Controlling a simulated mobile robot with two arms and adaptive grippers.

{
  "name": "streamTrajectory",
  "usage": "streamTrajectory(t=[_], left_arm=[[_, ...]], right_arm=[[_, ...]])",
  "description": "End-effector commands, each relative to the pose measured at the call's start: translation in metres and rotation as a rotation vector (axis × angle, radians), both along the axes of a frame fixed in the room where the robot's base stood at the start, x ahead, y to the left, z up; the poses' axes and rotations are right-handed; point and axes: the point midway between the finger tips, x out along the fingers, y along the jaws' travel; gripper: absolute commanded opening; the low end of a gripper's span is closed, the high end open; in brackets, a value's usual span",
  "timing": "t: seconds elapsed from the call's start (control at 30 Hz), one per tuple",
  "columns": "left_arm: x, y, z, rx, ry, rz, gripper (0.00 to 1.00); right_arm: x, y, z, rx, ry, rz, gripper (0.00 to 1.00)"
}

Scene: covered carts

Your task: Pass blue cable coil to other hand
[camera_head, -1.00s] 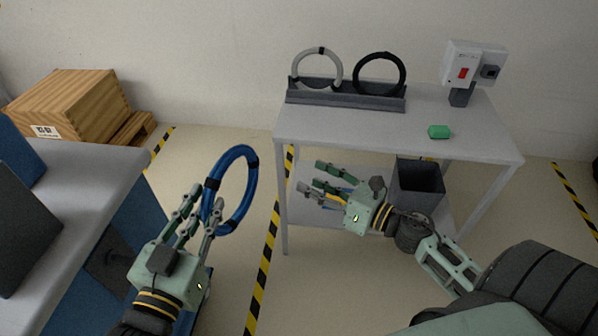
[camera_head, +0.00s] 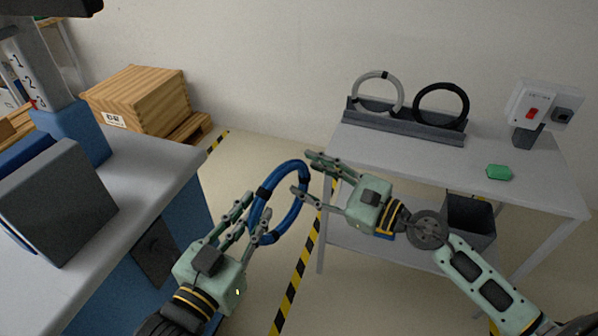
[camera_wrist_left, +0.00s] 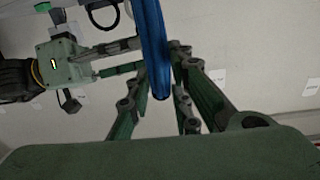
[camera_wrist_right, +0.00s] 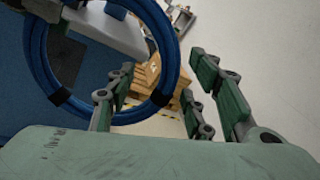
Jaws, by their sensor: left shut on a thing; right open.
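The blue cable coil (camera_head: 300,192) is a ring with black bands, held upright between my two hands in the head view. My left gripper (camera_head: 254,222) is shut on its lower left side. My right gripper (camera_head: 306,172) is open, its fingers at the coil's right side. In the left wrist view the coil (camera_wrist_left: 153,45) runs between the left fingers, with the right gripper (camera_wrist_left: 140,56) beside it. In the right wrist view the coil (camera_wrist_right: 168,40) passes close to the left finger of the right gripper (camera_wrist_right: 165,85); I cannot tell whether they touch.
A grey table (camera_head: 420,150) at right carries a rack (camera_head: 400,122) with a grey coil (camera_head: 378,92) and a black coil (camera_head: 441,105), a green block (camera_head: 498,172) and a switch box (camera_head: 540,105). A bin (camera_head: 468,222) stands below. A counter (camera_head: 165,165) is at left.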

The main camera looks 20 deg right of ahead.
Motion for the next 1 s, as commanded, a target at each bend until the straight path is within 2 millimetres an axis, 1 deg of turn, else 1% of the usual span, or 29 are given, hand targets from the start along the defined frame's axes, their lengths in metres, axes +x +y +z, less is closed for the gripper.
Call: streamTrajectory(t=[0.1,0.2,0.37,0.63,0.67,1.0], left_arm=[[0.000,0.000,0.002,-0.003,-0.004,0.000,0.00],[0.000,0.000,0.002,-0.003,-0.004,0.000,0.00],[0.000,0.000,0.002,-0.003,-0.004,0.000,0.00],[0.000,0.000,0.002,-0.003,-0.004,0.000,0.00],[0.000,0.000,0.002,-0.003,-0.004,0.000,0.00],[0.000,0.000,0.002,-0.003,-0.004,0.000,0.00]], right_arm=[[0.014,0.010,0.001,0.003,-0.004,-0.001,0.48],[0.021,0.016,0.001,0.002,-0.002,-0.001,0.48],[0.027,0.021,0.001,0.002,0.000,0.000,0.48],[0.028,0.022,0.000,0.002,0.001,-0.001,0.48],[0.028,0.022,0.000,0.002,0.001,-0.001,0.46],[0.027,0.022,0.000,0.001,0.001,0.000,0.16]])
